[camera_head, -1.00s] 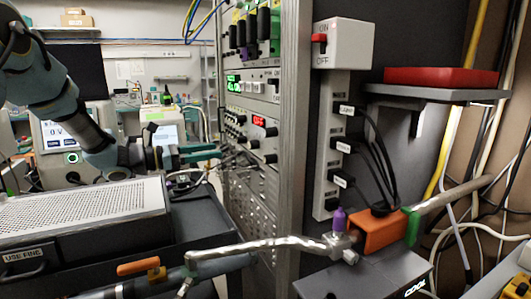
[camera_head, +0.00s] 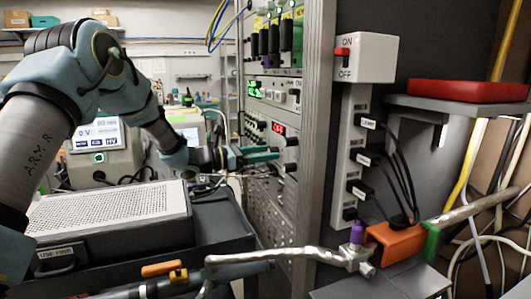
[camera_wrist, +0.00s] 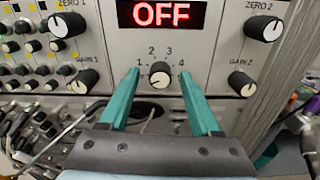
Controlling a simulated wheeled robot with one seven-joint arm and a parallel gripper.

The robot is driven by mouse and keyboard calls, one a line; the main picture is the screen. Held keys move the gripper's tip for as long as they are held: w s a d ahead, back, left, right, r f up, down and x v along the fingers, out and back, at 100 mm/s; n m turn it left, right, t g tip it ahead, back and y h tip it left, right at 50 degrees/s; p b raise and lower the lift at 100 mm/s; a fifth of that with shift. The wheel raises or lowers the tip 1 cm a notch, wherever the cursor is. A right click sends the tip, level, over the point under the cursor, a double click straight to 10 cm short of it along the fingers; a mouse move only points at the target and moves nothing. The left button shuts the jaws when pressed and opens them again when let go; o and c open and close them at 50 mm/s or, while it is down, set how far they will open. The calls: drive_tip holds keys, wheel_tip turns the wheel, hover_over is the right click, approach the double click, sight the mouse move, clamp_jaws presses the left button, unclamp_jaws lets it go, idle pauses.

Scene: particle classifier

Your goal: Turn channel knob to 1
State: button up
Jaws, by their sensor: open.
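The channel knob (camera_wrist: 160,79) is a small black-and-silver dial under the red OFF display (camera_wrist: 161,13) in the wrist view, with the numbers 1 to 4 arched around it. Which number its mark points at is too small to tell. My gripper (camera_wrist: 159,72) has two teal fingers, open and empty. They appear on either side of the knob, and I cannot tell whether they touch it. In the head view my gripper (camera_head: 278,157) is at the front of the rack's panel, and the channel knob cannot be made out there.
Larger knobs flank it: ZERO 1 (camera_wrist: 67,25), ZERO 2 (camera_wrist: 264,28), GAIN 1 (camera_wrist: 83,81) and GAIN 2 (camera_wrist: 241,84). Cables hang below the panel. In the head view a perforated box (camera_head: 110,207) stands left, and a metal rack post (camera_head: 318,120) rises right of my gripper.

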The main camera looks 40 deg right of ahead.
clamp_jaws()
idle(0.4)
drive_tip(key=shift+f+m+b, duration=0.2)
drive_tip(key=shift+m+b, duration=0.1)
drive_tip(key=shift+b, duration=0.45)
drive_tip(key=m+b, duration=0.8)
drive_tip(key=b, duration=0.8)
drive_tip(key=shift+r+m, duration=0.15)
drive_tip(key=shift+m, duration=0.15)
unclamp_jaws()
